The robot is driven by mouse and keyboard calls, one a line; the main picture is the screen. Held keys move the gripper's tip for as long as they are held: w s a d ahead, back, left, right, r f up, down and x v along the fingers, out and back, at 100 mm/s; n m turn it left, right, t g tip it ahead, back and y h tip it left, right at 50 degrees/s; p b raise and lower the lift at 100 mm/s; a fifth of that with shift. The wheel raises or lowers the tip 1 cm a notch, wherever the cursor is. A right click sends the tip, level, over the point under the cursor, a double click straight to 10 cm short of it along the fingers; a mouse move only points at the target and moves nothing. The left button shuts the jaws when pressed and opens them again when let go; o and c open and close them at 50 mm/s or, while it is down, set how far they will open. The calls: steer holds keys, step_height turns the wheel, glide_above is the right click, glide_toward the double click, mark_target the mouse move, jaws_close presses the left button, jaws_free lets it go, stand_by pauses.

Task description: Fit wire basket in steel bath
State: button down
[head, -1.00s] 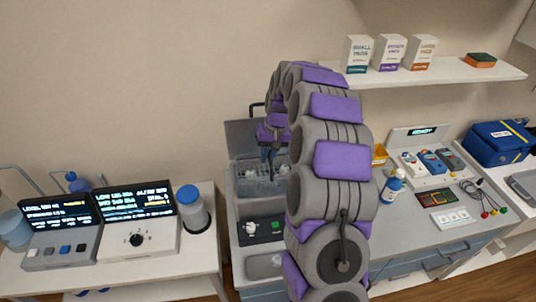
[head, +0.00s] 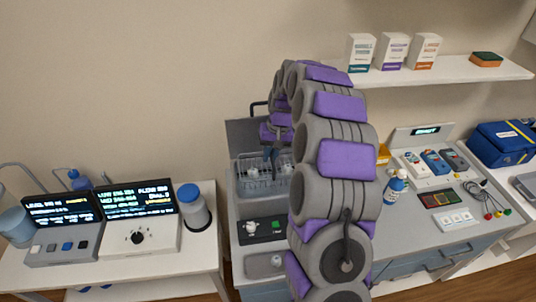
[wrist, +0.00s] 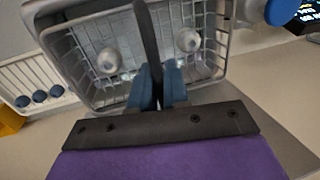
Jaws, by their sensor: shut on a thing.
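The wire basket (wrist: 85,75) is a pale wire grid holding two round glassy items (wrist: 188,40). In the head view the basket (head: 250,170) is at the opening of the steel bath (head: 258,206), whose lid (head: 243,136) stands raised behind. My gripper (wrist: 158,88) has blue fingers shut on the dark handle (wrist: 148,35) over the basket; the gripper also shows in the head view (head: 270,155). Grey metal of the bath (wrist: 232,40) shows around the basket's rim. I cannot tell whether the basket rests on the bath floor. My arm hides the bath's right side.
Left are two display units (head: 140,232) and a blue-capped jar (head: 194,208). Right are a blue-capped bottle (head: 395,188) and a handset dock (head: 432,160). A shelf (head: 450,75) with boxes hangs above.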

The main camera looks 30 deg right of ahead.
steer(key=shift+d, duration=0.3)
stand_by(0.4)
steer(key=shift+d, duration=0.75)
steer(key=shift+a, duration=0.1)
steer(key=shift+a+p, duration=0.4)
steer(key=shift+a, duration=0.05)
stand_by(0.8)
steer(key=shift+f, duration=1.9)
stand_by(3.3)
